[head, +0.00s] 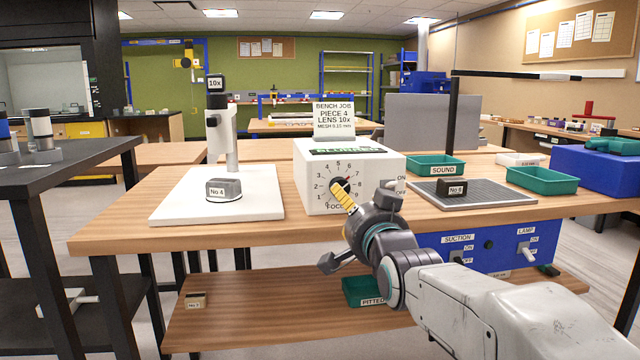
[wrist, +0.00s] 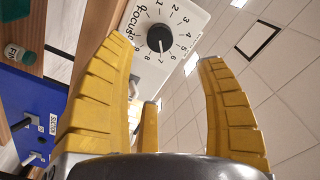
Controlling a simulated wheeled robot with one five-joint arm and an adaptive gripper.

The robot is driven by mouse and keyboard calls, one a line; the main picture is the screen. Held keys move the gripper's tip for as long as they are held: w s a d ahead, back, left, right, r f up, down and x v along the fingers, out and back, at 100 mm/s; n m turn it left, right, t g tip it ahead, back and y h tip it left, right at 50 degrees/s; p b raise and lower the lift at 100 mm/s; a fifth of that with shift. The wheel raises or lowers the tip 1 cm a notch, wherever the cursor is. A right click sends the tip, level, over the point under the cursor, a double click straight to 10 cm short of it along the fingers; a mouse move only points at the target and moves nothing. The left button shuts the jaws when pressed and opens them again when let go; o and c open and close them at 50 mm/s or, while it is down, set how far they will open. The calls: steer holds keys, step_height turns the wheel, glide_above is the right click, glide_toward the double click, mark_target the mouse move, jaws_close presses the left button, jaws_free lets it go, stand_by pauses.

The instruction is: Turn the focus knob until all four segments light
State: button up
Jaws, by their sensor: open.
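The focus knob (wrist: 158,38) is black and round, on a numbered dial on the front of a white box (head: 312,165). A dark strip with green lettering (head: 346,150) lies on top of the box; I cannot tell which segments are lit. My gripper (head: 343,190) is open in front of the dial. In the wrist view the knob shows beyond and between the spread yellow fingers, with nothing held. I cannot tell whether a fingertip touches the knob.
A microscope stand (head: 222,130) with a stone labelled No 4 (head: 223,189) is on a white base at left. A dark grid mat (head: 500,197) holds a No 6 block (head: 452,186). Green trays (head: 541,179) lie at right. A sign (head: 333,118) stands behind the box.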

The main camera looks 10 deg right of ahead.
mark_target(341, 181)
stand_by(0.4)
steer(key=shift+w+n+p, duration=0.35)
steer(key=shift+w+n, duration=5.25)
steer(key=shift+w, duration=0.25)
steer(key=shift+r, duration=0.1)
steer(key=c, duration=1.2)
steer(key=shift+n+b, duration=0.4)
steer(key=shift+n, duration=1.8)
steer(key=shift+r, duration=0.1)
